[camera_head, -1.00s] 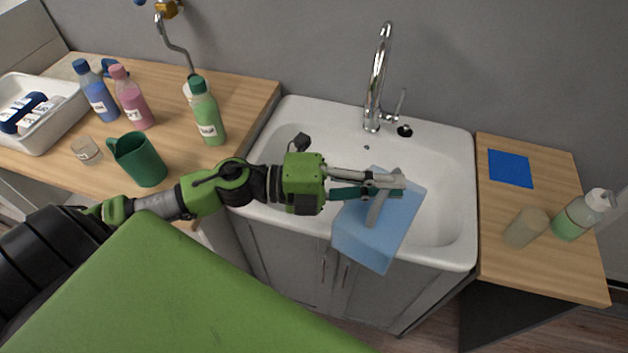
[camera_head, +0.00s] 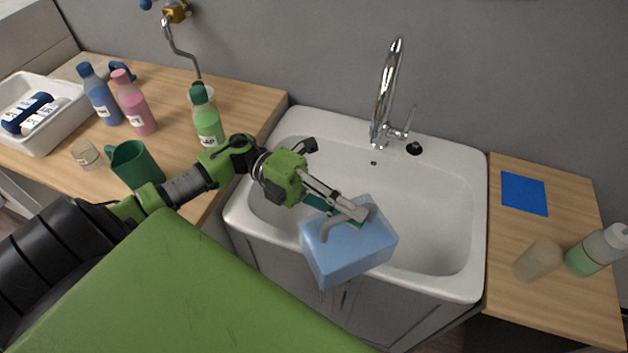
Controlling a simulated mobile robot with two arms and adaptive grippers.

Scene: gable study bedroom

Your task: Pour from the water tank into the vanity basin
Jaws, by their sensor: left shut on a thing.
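The water tank (camera_head: 352,250) is a translucent blue box with a grey handle on top. My left gripper (camera_head: 358,213) is shut on its handle and holds it over the front rim of the vanity basin (camera_head: 440,215). The tank looks nearly upright, slightly tilted, with its lower part in front of the cabinet. The white basin has a chrome tap (camera_head: 388,95) at its back. Whether there is water in the tank cannot be told. My right gripper is not in view.
On the left counter stand a green bottle (camera_head: 208,125), a green mug (camera_head: 135,165), a glass (camera_head: 86,155), pink (camera_head: 135,105) and blue (camera_head: 100,98) bottles and a white tray (camera_head: 62,125). The right counter holds a blue cloth-like square (camera_head: 524,193), a beige cup (camera_head: 538,261) and a soap dispenser (camera_head: 597,250).

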